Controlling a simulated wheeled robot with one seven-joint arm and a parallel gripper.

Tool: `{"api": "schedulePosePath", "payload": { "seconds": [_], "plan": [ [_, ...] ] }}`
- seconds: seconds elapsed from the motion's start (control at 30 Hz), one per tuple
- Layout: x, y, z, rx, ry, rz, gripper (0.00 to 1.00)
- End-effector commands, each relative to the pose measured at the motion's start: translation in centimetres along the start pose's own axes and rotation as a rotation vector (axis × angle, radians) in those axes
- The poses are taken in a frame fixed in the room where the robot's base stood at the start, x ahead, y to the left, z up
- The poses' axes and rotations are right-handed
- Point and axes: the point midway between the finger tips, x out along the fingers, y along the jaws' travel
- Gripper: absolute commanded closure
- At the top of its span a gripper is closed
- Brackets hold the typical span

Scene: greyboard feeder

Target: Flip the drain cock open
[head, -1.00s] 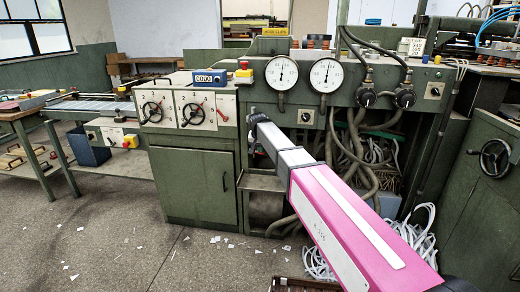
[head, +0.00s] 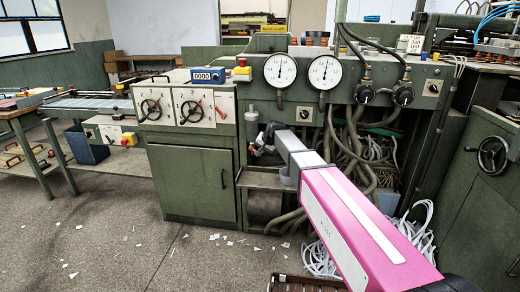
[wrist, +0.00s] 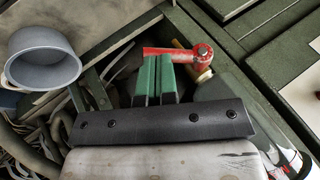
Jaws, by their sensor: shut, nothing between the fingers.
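The drain cock shows in the wrist view as a red lever (wrist: 182,53) with a round hub at its right end, on a brass-coloured fitting (wrist: 203,75). The lever lies crosswise, its free end to the left. My gripper (wrist: 155,61) has its two green fingers together, with nothing between them. The fingertips are right at the lever's left part; I cannot tell whether they touch it. In the head view my gripper (head: 256,151) is low in front of the machine, below a grey cylinder (head: 251,123); the cock is not clear there.
A grey cup-shaped bowl (wrist: 44,68) is left of the fingers in the wrist view. Hoses (head: 352,150) hang in the machine's open bay to the right. A green cabinet (head: 193,184) stands to the left, and a small shelf (head: 266,179) lies below my gripper.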

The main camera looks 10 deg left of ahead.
Motion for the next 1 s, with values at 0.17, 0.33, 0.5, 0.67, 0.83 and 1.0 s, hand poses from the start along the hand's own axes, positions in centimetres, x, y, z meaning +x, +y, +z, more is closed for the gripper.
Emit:
{"api": "schedulePosePath", "payload": {
  "seconds": [0.17, 0.33, 0.5, 0.67, 0.83, 1.0],
  "plan": [
    [0.8, 0.7, 0.3, 0.062, 0.001, -0.155, 1.0],
    [1.6, 1.0, 0.6, 0.119, 0.001, -0.305, 1.0],
    [2.4, 1.2, 0.9, 0.177, 0.002, -0.456, 1.0],
    [3.1, 1.2, 1.1, 0.226, 0.002, -0.586, 1.0],
    [3.7, 1.1, 1.4, 0.264, 0.002, -0.689, 1.0],
    [4.1, 1.0, 1.5, 0.295, 0.003, -0.771, 1.0]
  ]
}}
